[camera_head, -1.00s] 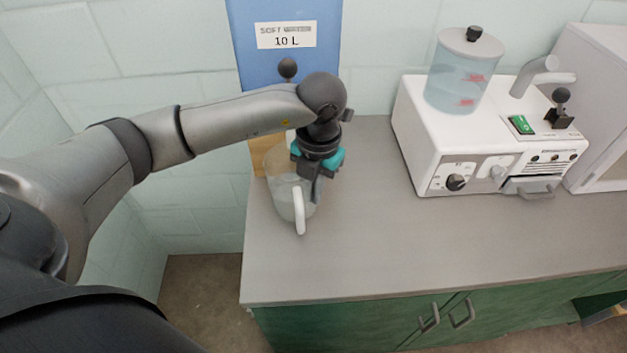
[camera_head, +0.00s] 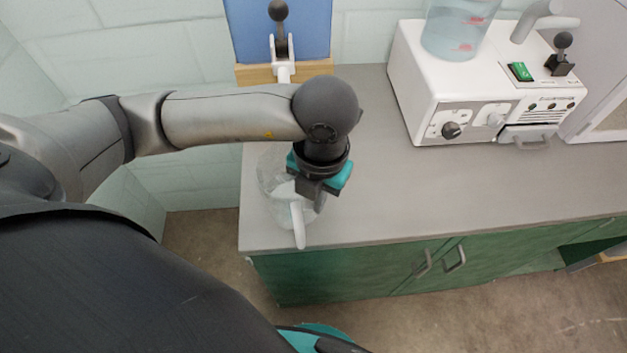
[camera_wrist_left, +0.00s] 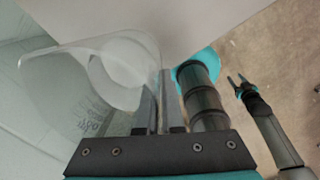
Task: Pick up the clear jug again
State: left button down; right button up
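The clear jug (camera_head: 272,178) stands at the left end of the counter, its pale handle (camera_head: 299,228) pointing toward me. My left gripper (camera_head: 313,192) hangs over the jug's right side and hides part of it. In the left wrist view the jug (camera_wrist_left: 65,85) is at upper left, and my left gripper's fingers (camera_wrist_left: 161,105) are beside it, with a narrow gap between them. Whether they grip the handle cannot be made out. My right gripper (camera_wrist_left: 237,82) is off to the right in that view, above the floor, with its prongs apart and empty.
The grey counter (camera_head: 400,195) is clear to the right of the jug. A white machine (camera_head: 475,95) with a clear tank (camera_head: 457,30) stands at the back. A blue dispenser (camera_head: 312,35) with a lever tap (camera_head: 282,50) is behind the jug. The counter's front edge is close.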

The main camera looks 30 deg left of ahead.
pick_arm(q)
jog(key=shift+s+d, duration=0.3)
jog(key=shift+s, duration=0.2)
jog(key=shift+s+d, duration=0.25)
jog(key=shift+s, duration=0.2)
dwell(2.4)
